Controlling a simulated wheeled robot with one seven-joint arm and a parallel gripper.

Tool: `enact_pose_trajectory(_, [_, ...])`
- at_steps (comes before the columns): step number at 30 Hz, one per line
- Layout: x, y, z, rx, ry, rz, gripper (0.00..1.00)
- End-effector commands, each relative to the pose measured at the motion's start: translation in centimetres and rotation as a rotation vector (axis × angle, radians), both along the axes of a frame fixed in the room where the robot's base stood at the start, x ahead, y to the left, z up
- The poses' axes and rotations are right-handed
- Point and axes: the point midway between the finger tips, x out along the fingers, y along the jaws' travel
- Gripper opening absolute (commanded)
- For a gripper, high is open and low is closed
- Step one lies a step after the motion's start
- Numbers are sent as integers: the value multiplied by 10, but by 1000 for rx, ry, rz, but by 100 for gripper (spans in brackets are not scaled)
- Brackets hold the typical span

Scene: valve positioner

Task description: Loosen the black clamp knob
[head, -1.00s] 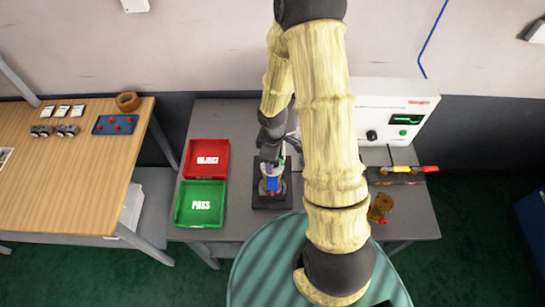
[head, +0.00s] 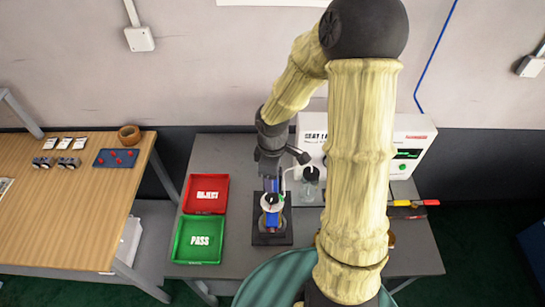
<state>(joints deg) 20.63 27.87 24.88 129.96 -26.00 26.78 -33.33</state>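In the head view, a small fixture with a blue body (head: 272,220) and a pale top stands upright on a black base plate (head: 272,239) on the grey bench. A small black knob (head: 271,199) shows on its top, which I take to be the clamp knob. My gripper (head: 270,184) points down at the back edge of the fixture, just behind the knob in the picture. Its fingers are small and dark, and I cannot tell whether they are apart or touch anything.
A red REJECT tray (head: 206,194) and a green PASS tray (head: 198,240) lie left of the fixture. A clear jar (head: 309,186) stands to the right, before a white box (head: 411,145) with a green display. Red-and-yellow-handled tools (head: 412,203) lie further right, partly behind my arm.

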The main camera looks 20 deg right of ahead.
Motion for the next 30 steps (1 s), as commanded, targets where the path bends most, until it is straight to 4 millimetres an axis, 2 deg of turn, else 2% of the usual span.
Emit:
enact_pose_trajectory(1, [1,-1,12,-1,-5,-3,60])
enact_pose_trajectory(6, [0,0,44,-1,-3,-2,60])
enact_pose_trajectory(12, [0,0,66,-1,-1,-1,60])
enact_pose_trajectory(30, [-1,0,68,-1,1,-4,60])
